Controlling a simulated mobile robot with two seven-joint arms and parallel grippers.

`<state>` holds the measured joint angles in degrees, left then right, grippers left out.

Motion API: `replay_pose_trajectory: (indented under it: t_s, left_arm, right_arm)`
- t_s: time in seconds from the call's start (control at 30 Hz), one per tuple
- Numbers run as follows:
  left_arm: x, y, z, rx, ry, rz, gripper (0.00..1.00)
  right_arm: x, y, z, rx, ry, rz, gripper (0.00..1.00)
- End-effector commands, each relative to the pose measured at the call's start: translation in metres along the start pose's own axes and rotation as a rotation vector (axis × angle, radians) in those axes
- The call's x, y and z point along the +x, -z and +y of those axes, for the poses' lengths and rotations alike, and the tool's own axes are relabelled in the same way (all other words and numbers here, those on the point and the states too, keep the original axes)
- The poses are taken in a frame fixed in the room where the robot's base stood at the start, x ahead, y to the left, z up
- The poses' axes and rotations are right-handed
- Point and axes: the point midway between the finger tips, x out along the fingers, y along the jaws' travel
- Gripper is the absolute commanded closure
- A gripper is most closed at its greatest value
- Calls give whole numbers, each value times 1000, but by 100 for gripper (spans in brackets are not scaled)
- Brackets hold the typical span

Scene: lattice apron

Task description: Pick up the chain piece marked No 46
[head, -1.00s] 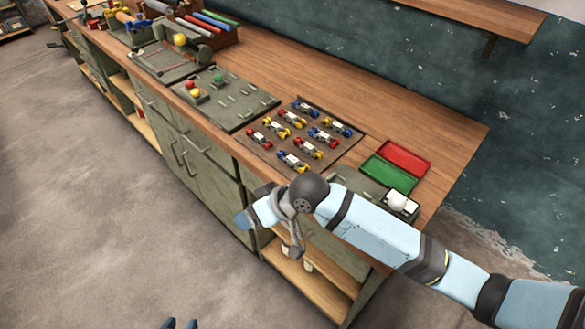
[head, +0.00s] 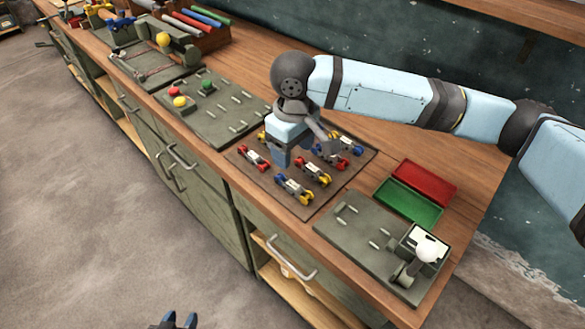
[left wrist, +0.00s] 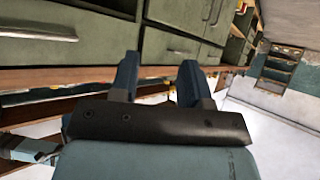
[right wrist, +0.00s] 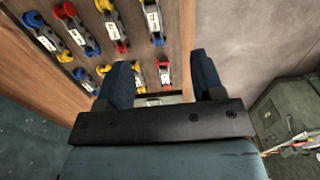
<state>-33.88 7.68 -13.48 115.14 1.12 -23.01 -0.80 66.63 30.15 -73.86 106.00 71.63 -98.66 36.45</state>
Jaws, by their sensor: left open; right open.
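Several chain pieces with coloured ends and white labels lie on a brown board (head: 325,192). A red one (head: 254,158), a blue and yellow one (head: 294,188) and a red and yellow one (head: 314,172) show clearly. The labels are too small to read, so I cannot tell which is No 46. My right gripper (head: 281,160) is open and empty above the board and hides some pieces. In the right wrist view, a red piece (right wrist: 164,72) shows between its open fingers (right wrist: 162,72). My left gripper (head: 178,320) is open and empty, low beside the bench, also in the left wrist view (left wrist: 158,70).
Drawer handles stick out from the bench front.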

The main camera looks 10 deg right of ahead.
Motion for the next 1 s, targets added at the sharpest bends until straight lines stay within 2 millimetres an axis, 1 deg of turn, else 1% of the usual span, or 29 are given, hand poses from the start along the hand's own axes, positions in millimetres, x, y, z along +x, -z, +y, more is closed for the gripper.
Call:
replay_pose_trajectory:
  t_s: [0.07, 0.17, 0.33, 0.5, 0.6, 0.77, 1.0]
  left_arm:
    - [0, -2, 0, -1, 0, -3, 57]
    - [-4, -9, 2, -4, -1, -15, 57]
    - [-6, -18, 3, -7, -3, -32, 57]
    - [-5, -19, 3, -8, -3, -33, 57]
    - [-4, -17, 3, -8, -3, -30, 57]
    - [-3, -14, 2, -7, -2, -24, 57]
    - [-3, -14, 2, -7, -2, -23, 57]
  right_arm:
    - [0, 0, 1, 1, -3, -4, 38]
    - [8, -1, 1, 2, -4, -7, 38]
    - [41, -1, 2, 2, -4, -9, 38]
    - [71, 0, 2, 2, -4, -7, 38]
    - [81, 0, 2, 1, -4, -6, 38]
    - [91, 1, 3, 2, -4, -4, 38]
    - [125, 6, 8, 0, -4, -5, 38]
